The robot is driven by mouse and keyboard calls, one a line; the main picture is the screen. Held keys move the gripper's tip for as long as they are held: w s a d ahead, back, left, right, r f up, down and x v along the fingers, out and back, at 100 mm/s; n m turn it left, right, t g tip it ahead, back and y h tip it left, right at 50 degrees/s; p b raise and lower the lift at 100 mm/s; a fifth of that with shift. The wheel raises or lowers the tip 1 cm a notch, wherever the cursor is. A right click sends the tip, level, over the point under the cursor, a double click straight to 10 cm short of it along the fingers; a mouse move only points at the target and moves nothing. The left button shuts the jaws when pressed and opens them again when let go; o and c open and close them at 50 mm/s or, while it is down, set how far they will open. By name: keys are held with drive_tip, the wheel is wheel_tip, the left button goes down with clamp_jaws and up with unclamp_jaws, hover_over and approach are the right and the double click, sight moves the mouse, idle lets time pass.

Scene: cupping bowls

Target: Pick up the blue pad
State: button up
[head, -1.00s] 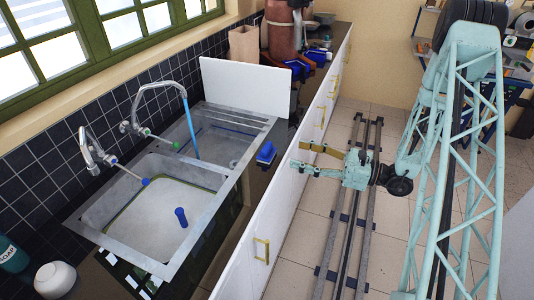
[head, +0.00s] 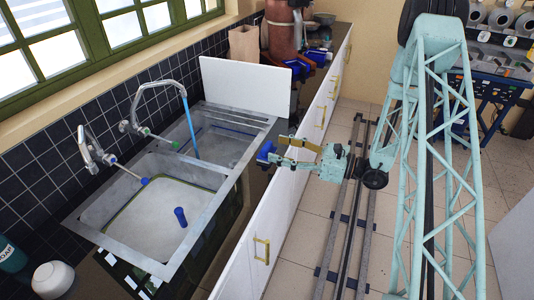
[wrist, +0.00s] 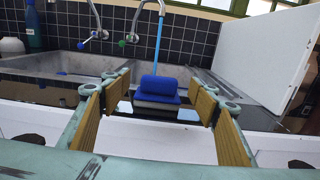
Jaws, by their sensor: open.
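The blue pad (head: 265,151) rests on the dark counter strip at the front edge, right of the sink. In the wrist view the blue pad (wrist: 158,86) has a rounded blue top over a grey lower part. My gripper (head: 277,150) is open, level with the counter edge, its fingertips at the pad. In the wrist view the padded fingers of my gripper (wrist: 160,88) stand on either side of the pad, with a gap at each side. No contact shows. In the head view the fingers partly hide the pad.
A double sink (head: 105,225) with two taps (head: 93,150) lies to the left. A white board (head: 245,87) stands upright behind it. Blue-handled items and a copper-coloured cylinder (head: 281,35) stand farther back. White cabinet fronts (head: 270,230) drop below the counter edge.

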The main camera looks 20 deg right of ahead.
sight(270, 147)
drive_tip(key=shift+w+a, duration=0.2)
drive_tip(key=shift+a, duration=0.1)
drive_tip(key=shift+f+b+x, duration=0.2)
drive_tip(key=shift+b+x, duration=0.2)
drive_tip(key=shift+x, duration=2.1)
drive_tip(key=c, duration=0.9)
drive_tip(key=shift+c, duration=0.3)
